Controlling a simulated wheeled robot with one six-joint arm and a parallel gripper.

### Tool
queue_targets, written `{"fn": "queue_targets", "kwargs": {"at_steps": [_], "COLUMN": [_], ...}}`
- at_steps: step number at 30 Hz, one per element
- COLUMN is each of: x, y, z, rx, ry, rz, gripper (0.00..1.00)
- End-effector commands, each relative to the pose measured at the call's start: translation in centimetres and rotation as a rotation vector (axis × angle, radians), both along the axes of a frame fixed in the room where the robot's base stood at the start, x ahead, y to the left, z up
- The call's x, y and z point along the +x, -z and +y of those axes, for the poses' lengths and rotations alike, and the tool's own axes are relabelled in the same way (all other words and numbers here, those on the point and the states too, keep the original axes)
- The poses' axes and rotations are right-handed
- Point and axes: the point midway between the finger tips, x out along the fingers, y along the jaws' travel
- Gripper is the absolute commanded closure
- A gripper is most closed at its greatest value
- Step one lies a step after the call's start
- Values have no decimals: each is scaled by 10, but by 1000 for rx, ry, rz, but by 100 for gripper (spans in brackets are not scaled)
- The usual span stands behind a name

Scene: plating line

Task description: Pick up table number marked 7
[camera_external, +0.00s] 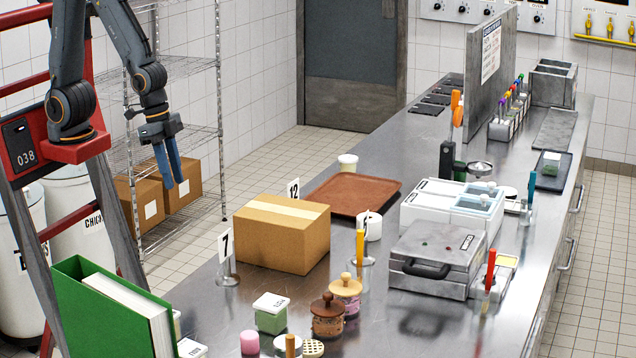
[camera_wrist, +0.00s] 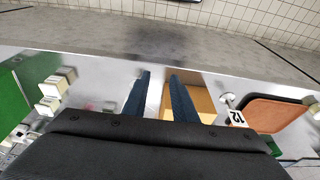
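The table number marked 7 (camera_external: 226,246) is a small white card upright in a round metal stand on the steel counter, left of the cardboard box. I cannot make it out in the wrist view. My gripper (camera_external: 175,184) hangs in the air, above and to the left of the card in the external view, fingers pointing down. In the wrist view my gripper (camera_wrist: 160,76) shows two blue fingers apart with nothing held between them. A second table number marked 12 (camera_external: 293,189) stands behind the box; it also shows in the wrist view (camera_wrist: 237,117).
The cardboard box (camera_external: 281,236) stands right beside the 7 card. A green binder (camera_external: 98,310) and a white-lidded jar (camera_external: 270,313) are nearer the front. A brown tray (camera_external: 353,194) lies behind. Another number stand, partly hidden by a white cup (camera_external: 370,230), is to the right.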

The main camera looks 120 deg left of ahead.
Motion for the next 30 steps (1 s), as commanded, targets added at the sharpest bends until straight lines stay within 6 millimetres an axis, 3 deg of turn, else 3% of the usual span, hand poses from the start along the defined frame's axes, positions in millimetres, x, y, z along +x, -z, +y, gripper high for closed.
{"fn": "queue_targets", "kwargs": {"at_steps": [5,10,24,30], "x": [2,29,156,188], "y": [1,12,46,52], "z": [0,-6,-45,-59], "rx": [-3,-41,-176,-185], "ry": [-12,-171,-1138,-1456], "rz": [1,24,151,174], "gripper": [75,75,75,75]}}
